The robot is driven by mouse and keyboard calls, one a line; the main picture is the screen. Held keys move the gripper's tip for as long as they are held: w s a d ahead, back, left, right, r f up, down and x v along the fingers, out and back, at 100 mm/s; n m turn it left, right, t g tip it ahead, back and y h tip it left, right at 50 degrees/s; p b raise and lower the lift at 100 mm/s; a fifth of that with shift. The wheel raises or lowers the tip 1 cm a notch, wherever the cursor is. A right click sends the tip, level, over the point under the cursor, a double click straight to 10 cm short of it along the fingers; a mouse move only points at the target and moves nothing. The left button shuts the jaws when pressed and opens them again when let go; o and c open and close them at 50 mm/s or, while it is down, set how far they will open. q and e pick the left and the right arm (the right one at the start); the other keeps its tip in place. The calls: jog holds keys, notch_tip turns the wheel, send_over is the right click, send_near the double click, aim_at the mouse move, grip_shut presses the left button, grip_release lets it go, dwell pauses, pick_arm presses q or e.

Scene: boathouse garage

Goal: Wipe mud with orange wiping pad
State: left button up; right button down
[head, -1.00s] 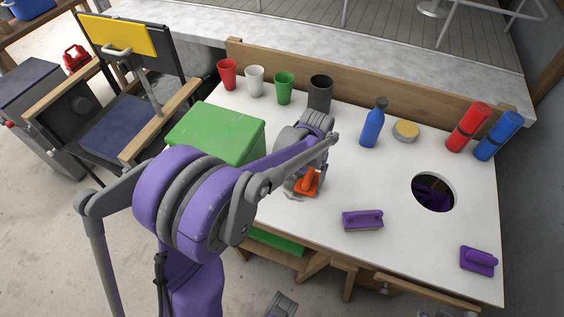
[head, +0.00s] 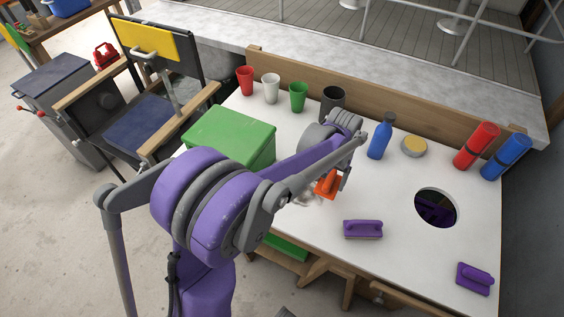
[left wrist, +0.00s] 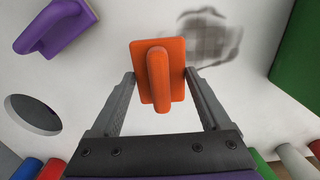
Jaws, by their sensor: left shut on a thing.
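In the left wrist view the orange pad (left wrist: 158,75) sits between the two fingertips of my left gripper (left wrist: 159,78), flat face toward the table. I cannot tell whether it touches the surface. The mud (head: 308,198) is a faint grey-brown smear at the pad's left in the head view. It also shows as a patchy dark smear (left wrist: 208,36) beside the pad in the left wrist view. Only an unclear grey sliver, perhaps my right gripper (head: 287,312), shows at the bottom edge.
A green box (head: 230,135) stands left of the mud. Several cups, a blue bottle (head: 381,137) and a yellow-topped tin (head: 414,146) line the back. A purple brush (head: 363,229), a purple pad (head: 475,277) and a round hole (head: 436,207) lie to the right.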

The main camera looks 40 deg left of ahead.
pick_arm(q)
jog(key=shift+r+p, duration=0.7)
jog(key=shift+r, duration=0.75)
jog(key=shift+a, duration=0.15)
